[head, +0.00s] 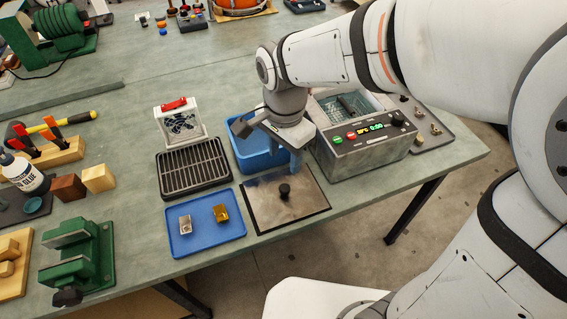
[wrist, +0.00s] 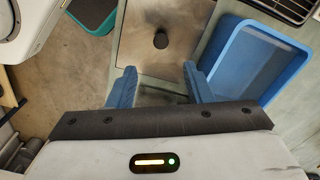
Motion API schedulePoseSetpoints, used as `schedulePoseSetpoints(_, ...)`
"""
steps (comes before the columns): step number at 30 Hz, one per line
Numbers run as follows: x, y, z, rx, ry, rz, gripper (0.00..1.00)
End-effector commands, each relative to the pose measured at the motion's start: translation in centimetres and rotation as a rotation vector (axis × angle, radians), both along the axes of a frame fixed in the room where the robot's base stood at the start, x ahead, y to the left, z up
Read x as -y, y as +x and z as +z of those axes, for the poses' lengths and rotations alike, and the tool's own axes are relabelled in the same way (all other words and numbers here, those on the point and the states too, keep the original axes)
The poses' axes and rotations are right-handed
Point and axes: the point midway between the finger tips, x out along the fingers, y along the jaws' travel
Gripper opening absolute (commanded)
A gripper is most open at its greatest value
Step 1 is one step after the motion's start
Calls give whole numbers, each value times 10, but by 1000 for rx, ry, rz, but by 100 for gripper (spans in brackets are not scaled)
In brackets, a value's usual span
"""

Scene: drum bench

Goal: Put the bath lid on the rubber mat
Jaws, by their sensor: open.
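The bath lid (head: 265,200) is a flat metal plate with a black knob (head: 285,191). It lies flat, knob up, on the dark rubber mat (head: 260,232), whose black edge shows around it near the bench's front edge. The lid also shows in the wrist view (wrist: 140,45), with its knob (wrist: 161,40) beyond the fingertips. My gripper (head: 296,160) is open and empty, above the lid's back edge and apart from the knob. Its two blue fingers show spread in the wrist view (wrist: 160,88).
The bath unit (head: 365,148) stands open at the right. A blue bin (head: 245,150) is behind the lid, partly hidden by my gripper. A blue tray (head: 205,242) with two small blocks lies left of the lid. A black rack (head: 193,170) stands behind the tray.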

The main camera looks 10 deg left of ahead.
Motion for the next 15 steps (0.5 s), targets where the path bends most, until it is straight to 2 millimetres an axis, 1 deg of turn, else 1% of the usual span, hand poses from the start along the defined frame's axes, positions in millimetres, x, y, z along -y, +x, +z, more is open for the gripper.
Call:
schedulePoseSetpoints(3,0,0,6,1,1,0,46)
schedulePoseSetpoints(7,0,0,7,1,1,1,46)
schedulePoseSetpoints(9,7,1,9,5,4,10,46)
schedulePoseSetpoints(11,20,3,11,14,9,34,46)
schedulePoseSetpoints(14,58,5,19,45,21,113,46)
schedulePoseSetpoints(15,78,5,22,63,24,156,46)
